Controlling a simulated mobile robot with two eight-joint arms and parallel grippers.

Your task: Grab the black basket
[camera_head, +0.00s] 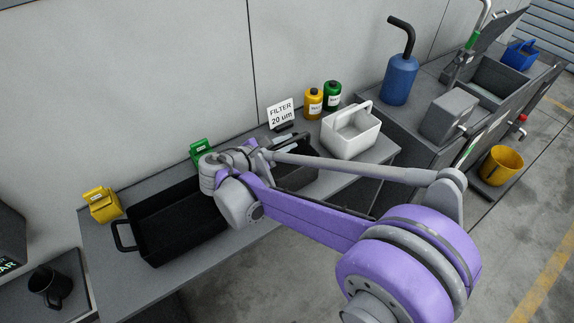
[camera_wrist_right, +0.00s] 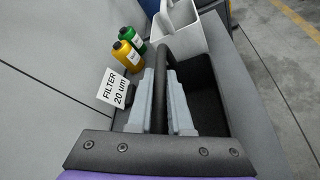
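A black basket (camera_head: 175,225) lies on the grey bench in the head view, with a loop handle at its left end. In the right wrist view, the black basket (camera_wrist_right: 208,85) is under my right gripper (camera_wrist_right: 163,100). Its two light grey fingers lie close on either side of a black handle bar (camera_wrist_right: 161,62), with no clear gap showing. The right gripper is partly hidden in the head view (camera_head: 280,145). My left gripper is not in view.
A white caddy (camera_head: 350,140) stands right of the arm. A FILTER sign (camera_head: 281,114), yellow bottle (camera_head: 313,103) and green bottle (camera_head: 332,95) stand near the wall. A yellow box (camera_head: 103,205) is at left, a black mug (camera_head: 50,287) lower left, a blue canister (camera_head: 399,80) farther right.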

